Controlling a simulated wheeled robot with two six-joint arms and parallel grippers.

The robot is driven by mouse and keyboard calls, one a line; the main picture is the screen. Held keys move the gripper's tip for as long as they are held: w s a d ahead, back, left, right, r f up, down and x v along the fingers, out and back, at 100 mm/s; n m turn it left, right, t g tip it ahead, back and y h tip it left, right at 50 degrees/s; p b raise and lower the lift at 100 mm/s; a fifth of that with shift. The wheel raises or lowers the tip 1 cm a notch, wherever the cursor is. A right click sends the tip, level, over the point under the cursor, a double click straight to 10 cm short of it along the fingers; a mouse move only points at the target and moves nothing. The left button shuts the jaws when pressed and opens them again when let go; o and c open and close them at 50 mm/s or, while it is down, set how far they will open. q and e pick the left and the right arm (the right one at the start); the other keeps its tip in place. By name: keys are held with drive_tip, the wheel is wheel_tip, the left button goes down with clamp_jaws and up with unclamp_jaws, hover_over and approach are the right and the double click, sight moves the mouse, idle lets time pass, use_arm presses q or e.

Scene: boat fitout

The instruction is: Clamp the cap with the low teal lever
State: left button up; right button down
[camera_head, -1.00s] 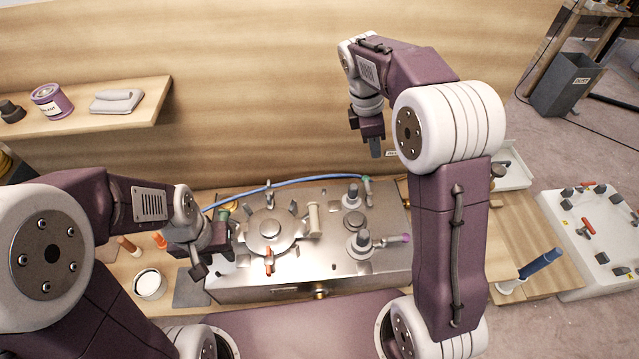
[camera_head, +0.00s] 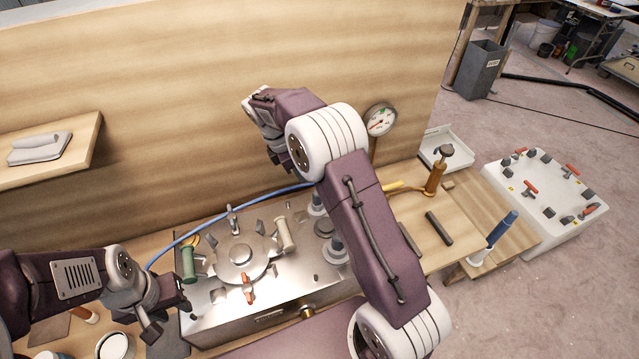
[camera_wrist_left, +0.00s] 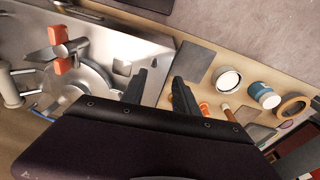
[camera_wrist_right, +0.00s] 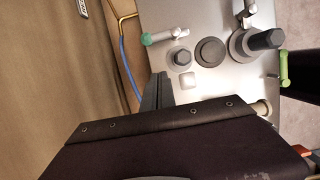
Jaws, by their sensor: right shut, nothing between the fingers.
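The round metal cap (camera_head: 241,252) sits on top of the steel box (camera_head: 270,301), with several clamps around it. My right gripper (camera_wrist_right: 158,90) is shut and empty beside the box in the right wrist view. In the head view my right arm mostly hides it.
Two pale green-ended levers (camera_wrist_right: 150,39) (camera_wrist_right: 284,70) show near round fittings in the right wrist view. A blue hose (camera_head: 225,210) runs behind the cap. A pressure gauge (camera_head: 380,119) and white tray (camera_head: 447,151) stand right.

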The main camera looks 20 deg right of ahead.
use_arm(q)
drive_tip(key=shift+f, duration=0.15)
use_arm(e)
drive_tip(key=x, duration=0.5)
drive_tip(key=shift+f, duration=0.4)
use_arm(q)
drive_tip(key=shift+r, duration=0.35)
use_arm(e)
drive_tip(key=d, duration=0.4)
drive_tip(key=shift+s+f, duration=0.1)
drive_tip(key=shift+f, duration=0.2)
use_arm(q)
drive_tip(key=shift+a, duration=0.1)
drive_tip(key=shift+p, duration=0.3)
use_arm(e)
drive_tip(key=shift+d+r+m+p, duration=0.1)
drive_tip(key=shift+m+p, duration=0.2)
use_arm(q)
drive_tip(key=shift+w+r, duration=0.2)
drive_tip(key=shift+r, duration=0.2)
